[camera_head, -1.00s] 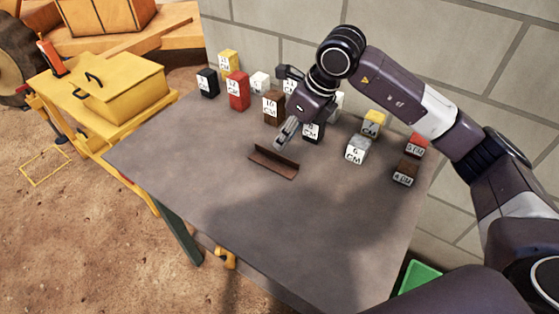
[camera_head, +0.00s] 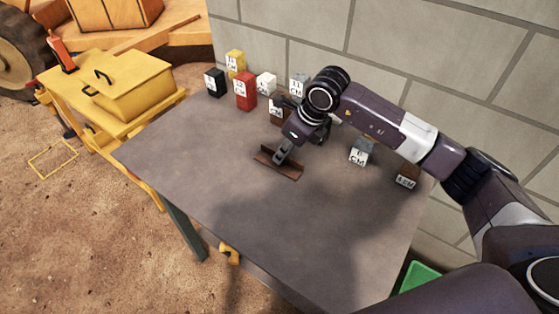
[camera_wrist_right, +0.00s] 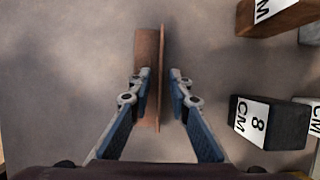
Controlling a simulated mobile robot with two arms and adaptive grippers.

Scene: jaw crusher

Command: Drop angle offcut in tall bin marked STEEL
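The angle offcut (camera_head: 281,168) is a rust-brown L-shaped piece lying on the grey table. In the right wrist view the offcut (camera_wrist_right: 149,60) runs lengthwise away from me, with one thin flange standing up. My right gripper (camera_head: 279,160) is down at the offcut. In the wrist view the open fingers of my right gripper (camera_wrist_right: 161,76) straddle the upright flange, with a gap visible on its right side. My left gripper is not in view. No tall bin marked STEEL shows in these frames.
The grey table (camera_head: 215,180) is clear at the front. Several labelled blocks stand along the back, including a red block (camera_head: 245,92) and a black 8 CM block (camera_wrist_right: 269,122) close to the right gripper. A green container (camera_head: 419,277) is partly visible beyond the right edge.

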